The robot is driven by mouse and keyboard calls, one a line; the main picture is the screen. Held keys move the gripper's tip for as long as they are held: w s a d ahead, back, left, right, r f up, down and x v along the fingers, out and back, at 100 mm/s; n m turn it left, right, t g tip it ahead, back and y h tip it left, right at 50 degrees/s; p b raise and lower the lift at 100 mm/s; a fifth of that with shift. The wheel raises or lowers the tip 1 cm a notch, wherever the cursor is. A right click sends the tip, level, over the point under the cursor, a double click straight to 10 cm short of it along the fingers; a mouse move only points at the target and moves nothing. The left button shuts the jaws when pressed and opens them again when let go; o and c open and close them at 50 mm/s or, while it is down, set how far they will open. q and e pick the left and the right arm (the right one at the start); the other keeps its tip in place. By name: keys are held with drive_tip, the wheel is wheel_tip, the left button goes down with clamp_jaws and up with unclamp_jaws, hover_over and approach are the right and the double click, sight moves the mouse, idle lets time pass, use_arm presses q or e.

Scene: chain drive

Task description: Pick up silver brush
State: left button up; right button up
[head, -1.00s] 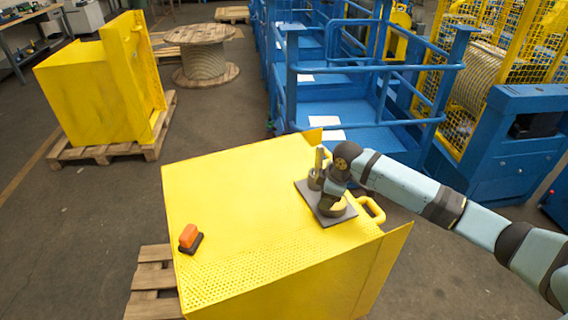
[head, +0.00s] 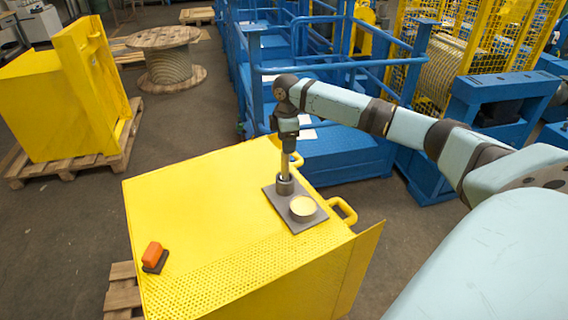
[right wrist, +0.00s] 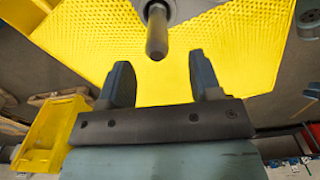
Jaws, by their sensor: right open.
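The silver brush (head: 285,171) appears as a slim upright rod standing in a round dark holder (head: 285,187) on a grey plate (head: 279,213); its bristles are hidden. My right gripper (head: 287,146) hangs pointing down at the upper end of the rod. In the right wrist view, the brush handle (right wrist: 157,32) has a rounded end and lies between the lines of the two fingers, slightly beyond their tips. The open right gripper (right wrist: 160,62) shows a clear gap and holds nothing. My left gripper is not in view.
A round pale-yellow-topped pot (head: 303,207) stands beside the holder. An orange and black block (head: 153,256) lies on the yellow box top (head: 190,210). A yellow handle (head: 343,210) sticks out at the right edge. Blue railings (head: 335,66) stand behind.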

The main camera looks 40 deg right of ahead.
sight(285, 157)
drive_tip(key=shift+w+f+p, duration=0.15)
drive_tip(key=shift+f+p, duration=0.15)
drive_tip(key=shift+f, duration=1.4)
drive_tip(key=shift+w+f+p, duration=0.1)
drive_tip(key=shift+f+p, duration=0.2)
drive_tip(key=shift+f, duration=1.35)
drive_tip(key=c, duration=1)
